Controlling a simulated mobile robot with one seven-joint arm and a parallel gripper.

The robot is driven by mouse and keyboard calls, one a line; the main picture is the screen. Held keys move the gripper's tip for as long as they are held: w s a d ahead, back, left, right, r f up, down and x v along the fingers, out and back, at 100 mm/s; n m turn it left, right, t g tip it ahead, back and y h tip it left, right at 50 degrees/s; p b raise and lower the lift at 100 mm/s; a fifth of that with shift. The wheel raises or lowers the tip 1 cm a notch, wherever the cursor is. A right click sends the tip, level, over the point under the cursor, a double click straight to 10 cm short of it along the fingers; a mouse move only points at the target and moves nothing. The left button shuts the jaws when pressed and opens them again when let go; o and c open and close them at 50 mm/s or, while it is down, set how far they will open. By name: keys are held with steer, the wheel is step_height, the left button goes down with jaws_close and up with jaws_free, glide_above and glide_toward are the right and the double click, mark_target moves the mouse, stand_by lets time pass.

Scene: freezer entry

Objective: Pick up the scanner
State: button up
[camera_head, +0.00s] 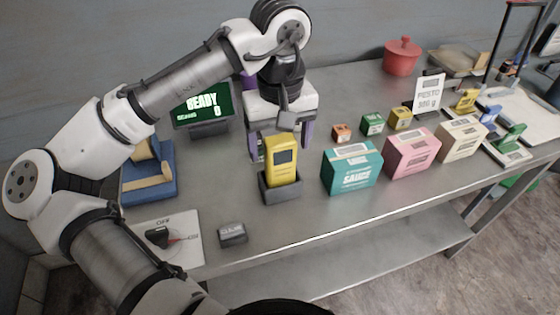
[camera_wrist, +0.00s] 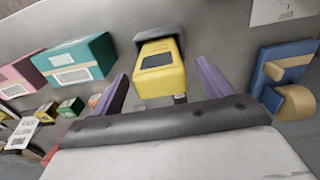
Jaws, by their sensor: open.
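The yellow scanner (camera_head: 281,162) with a dark screen stands upright in a dark grey holder (camera_head: 282,192) on the steel table. In the wrist view the scanner (camera_wrist: 160,72) lies ahead, between the two purple fingers, with the holder (camera_wrist: 156,38) beyond it. My gripper (camera_head: 281,145) is above and just behind the scanner in the head view. In the wrist view my gripper (camera_wrist: 163,85) is open, one finger to each side of the scanner, with visible gaps. The scanner's far end is hidden inside the holder.
A teal box (camera_head: 351,170) stands right of the holder, with pink (camera_head: 411,154) and cream boxes beyond. A READY display (camera_head: 203,105) and a blue stand (camera_head: 150,175) are at left. A small grey block (camera_head: 232,234) and a dial plate (camera_head: 172,240) lie near the front edge.

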steer(key=shift+f, duration=1.1)
steer(key=c, duration=1.2)
steer(key=shift+r, duration=0.1)
